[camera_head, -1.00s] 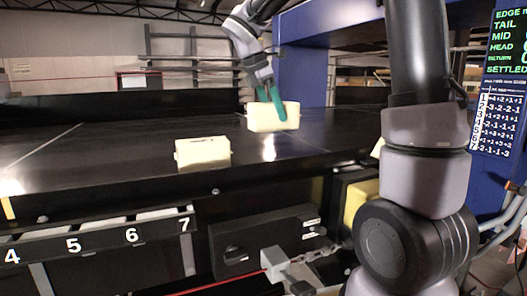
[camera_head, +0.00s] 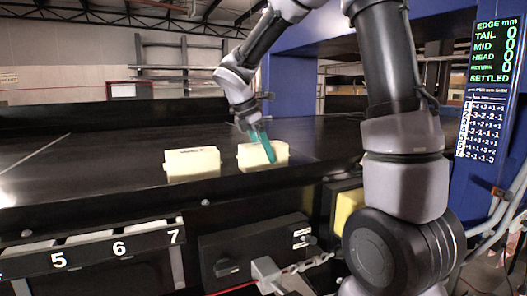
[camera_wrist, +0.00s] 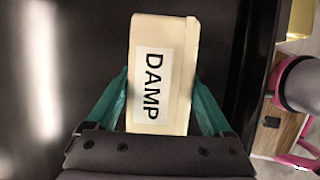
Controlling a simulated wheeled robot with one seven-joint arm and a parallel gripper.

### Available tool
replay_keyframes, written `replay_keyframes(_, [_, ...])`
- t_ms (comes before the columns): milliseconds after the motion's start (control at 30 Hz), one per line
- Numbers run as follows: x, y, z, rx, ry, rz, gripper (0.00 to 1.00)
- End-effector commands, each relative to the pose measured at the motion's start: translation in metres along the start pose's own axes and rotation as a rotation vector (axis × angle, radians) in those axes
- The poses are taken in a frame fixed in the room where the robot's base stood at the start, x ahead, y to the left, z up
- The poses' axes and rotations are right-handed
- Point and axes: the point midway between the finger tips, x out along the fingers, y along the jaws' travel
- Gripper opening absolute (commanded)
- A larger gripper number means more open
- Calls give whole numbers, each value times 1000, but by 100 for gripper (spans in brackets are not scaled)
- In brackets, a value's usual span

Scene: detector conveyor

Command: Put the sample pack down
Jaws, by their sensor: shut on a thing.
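The sample pack (camera_head: 250,157) is a cream block at the belt's near side, right of a second cream pack. In the wrist view the pack (camera_wrist: 178,38) bears a white label reading DAMP. My gripper (camera_head: 263,148) comes down on it from above with teal fingers, one across its near face. In the wrist view my gripper (camera_wrist: 158,100) has a finger on each side of the pack. It is shut on the pack. The pack appears at belt level; whether its underside touches the belt I cannot tell.
The second cream pack (camera_head: 192,164) lies on the black conveyor belt (camera_head: 80,175), a small gap to the left. Numbered slots (camera_head: 90,248) line the front left. A control box (camera_head: 255,250) sits below the belt edge. A blue frame (camera_head: 320,75) stands behind right.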

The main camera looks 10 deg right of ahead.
Motion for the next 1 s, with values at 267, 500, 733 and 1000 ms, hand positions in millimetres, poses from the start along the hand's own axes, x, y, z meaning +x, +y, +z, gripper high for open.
replay_keyframes(267, [1,0,0,0,0,0,100])
replay_keyframes(500, [-16,1,1,0,0,4,100])
replay_keyframes(733, [-64,1,0,0,1,5,100])
replay_keyframes(1000, [-110,1,0,-1,0,2,100])
